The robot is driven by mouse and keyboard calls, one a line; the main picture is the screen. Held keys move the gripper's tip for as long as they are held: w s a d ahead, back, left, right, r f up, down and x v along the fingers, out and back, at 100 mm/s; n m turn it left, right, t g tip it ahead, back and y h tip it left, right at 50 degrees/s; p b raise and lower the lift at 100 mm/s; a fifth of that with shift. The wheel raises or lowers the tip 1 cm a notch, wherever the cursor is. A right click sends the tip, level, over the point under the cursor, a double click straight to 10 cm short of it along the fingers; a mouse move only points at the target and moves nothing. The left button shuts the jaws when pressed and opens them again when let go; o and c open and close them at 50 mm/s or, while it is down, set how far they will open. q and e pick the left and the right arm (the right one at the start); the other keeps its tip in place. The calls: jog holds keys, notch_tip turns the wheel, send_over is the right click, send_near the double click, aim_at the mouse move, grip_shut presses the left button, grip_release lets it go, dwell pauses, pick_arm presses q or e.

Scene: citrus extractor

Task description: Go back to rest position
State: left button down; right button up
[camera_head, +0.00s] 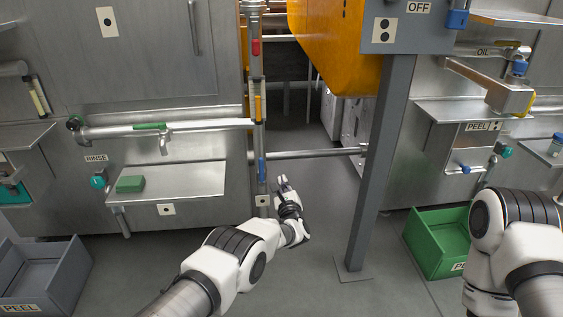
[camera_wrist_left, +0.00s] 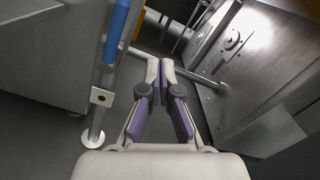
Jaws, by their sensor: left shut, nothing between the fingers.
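My left gripper (camera_head: 283,184) is in the middle of the head view, at the end of my left arm, which comes in from the lower left. It is in the air in front of the upright post with the blue sleeve. The left wrist view shows the same gripper (camera_wrist_left: 160,64) with its fingertips together and nothing between them. My right arm bends at the right edge of the head view, and its gripper is out of the picture.
A grey post (camera_head: 380,165) stands right of my left gripper. A rail post (camera_head: 258,100) rises just behind it. A green bin (camera_head: 420,245) is at right, a grey bin (camera_head: 65,290) at lower left. A steel shelf (camera_head: 190,178) holds a green block (camera_head: 130,184). Floor between is clear.

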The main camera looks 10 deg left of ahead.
pick_arm(q)
jog(key=p+v, duration=0.4)
jog(key=p, duration=0.2)
jog(key=w+a+r+y, duration=0.1)
jog(key=w+a+r, duration=0.2)
jog(key=r, duration=0.4)
jog(key=a+f+m, duration=0.1)
jog(key=a+f, duration=0.1)
jog(key=a, duration=0.4)
jog(key=s+a+f+m+g+h, duration=0.1)
jog(key=s+a+f+m+g, duration=0.25)
jog(key=s+f+m, duration=0.45)
jog(key=s+a+f+m+g+h, duration=0.25)
jog(key=s+a+f+m, duration=0.2)
jog(key=s, duration=0.45)
jog(key=s+d+m+g+h, duration=0.2)
jog(key=s+m+g, duration=0.4)
jog(key=s+m, duration=1.2)
jog(key=s+d+m+g+h, duration=0.1)
jog(key=s+m+g, duration=0.5)
jog(key=s+m, duration=1.15)
jog(key=s+r+n+p, duration=0.2)
jog(key=r+p, duration=1.1)
jog(key=s+r+n+p, duration=0.3)
jog(key=r+p, duration=1)
jog(key=shift+s+d+p, duration=0.15)
jog(key=shift+s+p, duration=0.1)
jog(key=shift+p, duration=0.15)
pick_arm(e)
notch_tip(320, 180, up, 35)
